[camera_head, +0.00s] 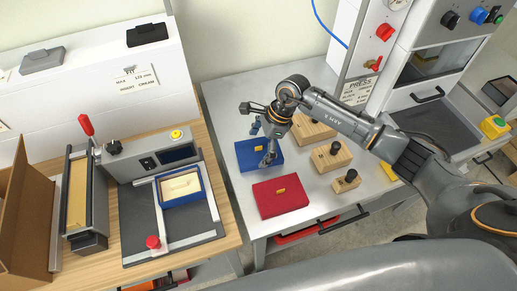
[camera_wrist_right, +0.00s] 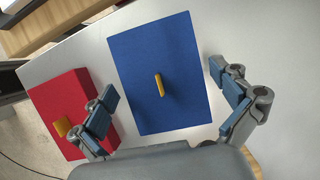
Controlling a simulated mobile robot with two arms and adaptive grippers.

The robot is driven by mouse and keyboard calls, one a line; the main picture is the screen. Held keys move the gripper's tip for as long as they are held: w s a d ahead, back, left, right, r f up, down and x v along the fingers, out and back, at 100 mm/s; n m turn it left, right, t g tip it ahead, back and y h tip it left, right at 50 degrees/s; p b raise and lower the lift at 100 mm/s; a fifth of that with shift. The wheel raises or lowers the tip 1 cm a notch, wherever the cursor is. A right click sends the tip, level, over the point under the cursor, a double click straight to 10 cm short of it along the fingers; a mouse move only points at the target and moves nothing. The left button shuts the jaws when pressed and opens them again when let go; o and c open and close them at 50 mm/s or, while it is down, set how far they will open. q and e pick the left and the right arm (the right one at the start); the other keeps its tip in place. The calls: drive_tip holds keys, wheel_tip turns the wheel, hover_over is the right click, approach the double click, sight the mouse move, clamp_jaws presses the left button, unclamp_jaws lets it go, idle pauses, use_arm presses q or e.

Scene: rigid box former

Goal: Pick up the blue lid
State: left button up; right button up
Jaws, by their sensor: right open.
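The blue lid (camera_head: 246,157) lies flat on the grey metal table, with a small yellow handle on its top. In the right wrist view the blue lid (camera_wrist_right: 178,100) fills the middle, its yellow handle (camera_wrist_right: 160,85) between and beyond my fingers. My right gripper (camera_head: 262,143) is open and empty above the lid; in the wrist view its blue-padded fingers (camera_wrist_right: 172,103) are spread on either side, and I see no grip on the handle. In the head view the gripper partly covers the lid. My left gripper is in neither view.
A red lid (camera_head: 280,196) with a yellow handle lies just in front of the blue one. Wooden blocks with black knobs (camera_head: 330,157) stand to the right. A wooden bench (camera_head: 215,205) with a sealing device and a blue-rimmed tray (camera_head: 181,187) is at left. The press (camera_head: 440,110) stands right.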

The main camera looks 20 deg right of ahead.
sight(259, 146)
drive_tip(key=c, duration=0.9)
drive_tip(key=shift+r, duration=0.1)
drive_tip(key=shift+r+b, duration=0.25)
drive_tip(key=shift+b, duration=0.1)
wheel_tip(259, 146, up, 2)
drive_tip(key=shift+r+b, duration=0.15)
drive_tip(key=shift+b, duration=0.8)
drive_tip(key=s+r, duration=0.2)
drive_tip(key=s+d+r+b, duration=0.1)
drive_tip(key=s+r, duration=0.1)
drive_tip(key=r, duration=0.1)
drive_tip(key=shift+s+r, duration=0.2)
drive_tip(key=shift+s, duration=0.15)
drive_tip(key=s+d+r+b, duration=0.2)
drive_tip(key=s+r+b, duration=0.1)
drive_tip(key=s, duration=0.6)
drive_tip(key=shift+r, duration=0.8)
